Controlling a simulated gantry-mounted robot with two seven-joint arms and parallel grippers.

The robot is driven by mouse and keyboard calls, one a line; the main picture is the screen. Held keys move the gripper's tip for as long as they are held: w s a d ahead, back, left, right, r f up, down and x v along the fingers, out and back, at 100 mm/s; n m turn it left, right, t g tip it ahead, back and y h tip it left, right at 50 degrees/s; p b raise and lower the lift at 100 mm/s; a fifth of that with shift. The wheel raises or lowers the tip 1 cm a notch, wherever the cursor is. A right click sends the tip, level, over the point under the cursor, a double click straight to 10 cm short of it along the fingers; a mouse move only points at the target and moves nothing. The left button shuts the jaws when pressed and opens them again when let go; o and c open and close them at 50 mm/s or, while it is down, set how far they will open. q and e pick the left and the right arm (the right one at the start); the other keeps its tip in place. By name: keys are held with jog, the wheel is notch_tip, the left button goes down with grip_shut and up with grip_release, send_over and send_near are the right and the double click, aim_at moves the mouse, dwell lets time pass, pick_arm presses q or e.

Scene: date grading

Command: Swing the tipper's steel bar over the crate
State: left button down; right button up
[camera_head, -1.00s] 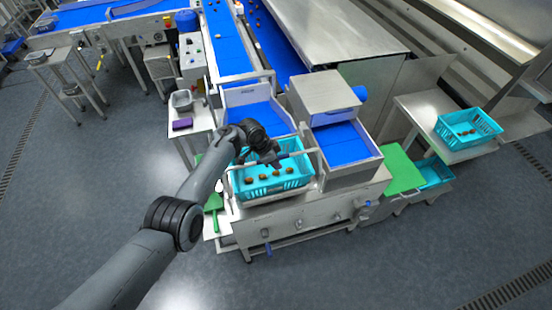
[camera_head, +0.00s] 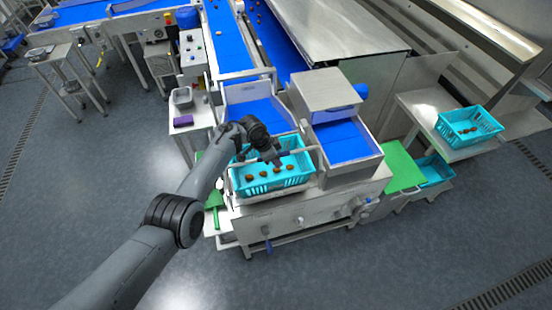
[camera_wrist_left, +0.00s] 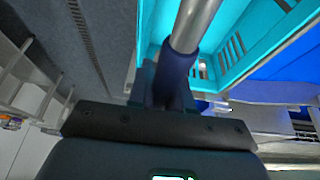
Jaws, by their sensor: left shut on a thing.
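The turquoise crate (camera_head: 272,188) with several brown dates sits on the steel tipper (camera_head: 300,215). The tipper's steel bar (camera_head: 298,152) crosses above the crate's far part; it also shows in the left wrist view (camera_wrist_left: 197,20), running up over the crate's edge (camera_wrist_left: 150,30). My left gripper (camera_head: 274,158) is over the crate, shut on the bar at its dark blue grip (camera_wrist_left: 178,70). The gripper hides part of the bar in the head view. My right gripper is not in view.
A blue-lined chute (camera_head: 345,140) and a steel housing (camera_head: 325,92) stand right of the crate. A green board (camera_head: 402,168) lies further right. Another turquoise crate (camera_head: 470,143) with dates stands on a side table. A small table (camera_head: 190,124) stands to the left.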

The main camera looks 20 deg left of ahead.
pick_arm(q)
jog(key=c, duration=1.1)
grip_release()
jog(key=shift+a, duration=0.1)
jog(key=w+a+r+b, duration=0.1)
jog(key=a+r+b, duration=0.1)
jog(key=w+a+r+b, duration=0.1)
jog(key=a+r+b, duration=0.1)
jog(key=a+r, duration=0.1)
jog(key=w+a+r+b, duration=0.2)
jog(key=a, duration=0.1)
jog(key=shift+a+r, duration=0.25)
jog(key=shift+r, duration=0.15)
